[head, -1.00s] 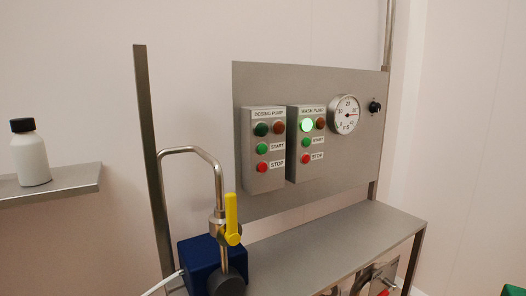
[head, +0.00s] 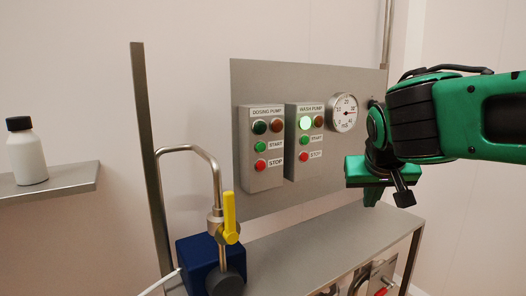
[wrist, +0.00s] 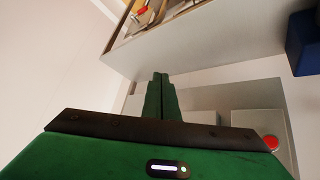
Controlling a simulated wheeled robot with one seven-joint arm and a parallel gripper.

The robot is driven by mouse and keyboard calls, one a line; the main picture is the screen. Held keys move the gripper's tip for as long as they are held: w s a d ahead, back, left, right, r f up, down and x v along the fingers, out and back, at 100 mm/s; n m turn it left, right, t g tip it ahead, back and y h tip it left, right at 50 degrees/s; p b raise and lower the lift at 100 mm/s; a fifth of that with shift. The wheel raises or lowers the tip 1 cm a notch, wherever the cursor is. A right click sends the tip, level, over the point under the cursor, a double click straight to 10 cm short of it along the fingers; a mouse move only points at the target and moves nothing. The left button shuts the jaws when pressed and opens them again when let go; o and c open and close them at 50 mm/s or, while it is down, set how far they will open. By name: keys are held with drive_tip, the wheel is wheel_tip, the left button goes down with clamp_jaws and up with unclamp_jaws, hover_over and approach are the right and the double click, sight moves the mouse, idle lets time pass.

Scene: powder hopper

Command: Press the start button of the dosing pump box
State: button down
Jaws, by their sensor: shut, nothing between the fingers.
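The dosing pump box (head: 263,182) is a grey box on the steel panel in the head view. Its green start button (head: 261,147) sits above its red stop button (head: 260,164); its green lamp (head: 260,127) is dark. My gripper (head: 372,194) is in front of the panel's right part, well right of the dosing pump box and apart from it. In the wrist view my gripper (wrist: 160,78) is shut and empty. A grey box with a red button (wrist: 271,142), probably the dosing pump box, is at the right there; its start button cannot be made out.
The wash pump box (head: 291,170), its green lamp lit, is between the dosing pump box and my gripper. A gauge (head: 343,113) is to its right. A bent pipe with a yellow lever (head: 229,214) and a blue block (head: 195,256) stand front left. The bench top (head: 300,240) is largely clear.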

sight(261, 147)
drive_tip(key=w+a+r+n+t+y, duration=0.1)
drive_tip(key=a+r, duration=0.3)
drive_tip(key=a, duration=0.5)
drive_tip(key=w+a+r+n+t+y, duration=0.1)
drive_tip(key=a+r+t, duration=0.1)
drive_tip(key=a+r, duration=0.3)
drive_tip(key=a, duration=0.4)
drive_tip(key=shift+w+a+y, duration=0.25)
drive_tip(key=shift+a+y, duration=0.05)
drive_tip(key=shift+y, duration=0.1)
drive_tip(key=w+a, duration=0.5)
drive_tip(key=w, duration=0.2)
drive_tip(key=shift+w, duration=0.15)
drive_tip(key=shift+w, duration=0.1)
idle(0.8)
drive_tip(key=shift+w+a, duration=0.2)
